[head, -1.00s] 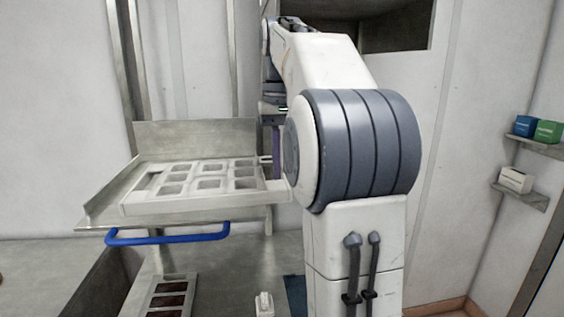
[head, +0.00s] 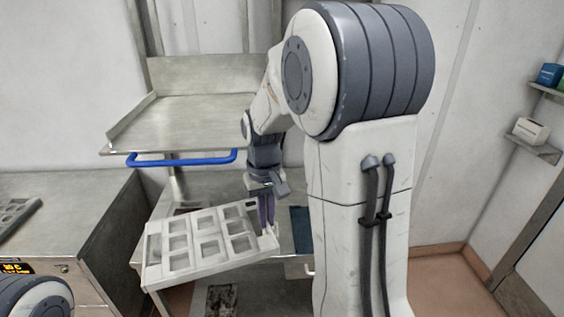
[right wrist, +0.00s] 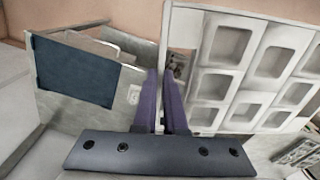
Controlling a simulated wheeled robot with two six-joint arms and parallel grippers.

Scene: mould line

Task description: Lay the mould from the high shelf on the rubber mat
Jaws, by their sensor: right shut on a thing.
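The pale mould (head: 200,240) with several square pockets hangs clear of the high shelf, in front of and below it. My right gripper (head: 267,222) is shut on its right-hand end. The right wrist view shows the mould (right wrist: 205,118) to the right of my purple fingers (right wrist: 163,75). The dark blue rubber mat (head: 300,225) lies on the metal worktop, partly hidden by my right arm. In the right wrist view the mat (right wrist: 72,72) is left of the fingers, apart from the mould. The high shelf (head: 185,120) is bare. My left gripper is out of view.
A blue rail (head: 180,161) runs along the shelf's front. Another pocketed tray (head: 14,215) lies on the left bench (head: 75,190). A dark-filled tray (head: 220,299) shows below the mould. Small boxes (head: 530,131) stand on wall shelves at the right.

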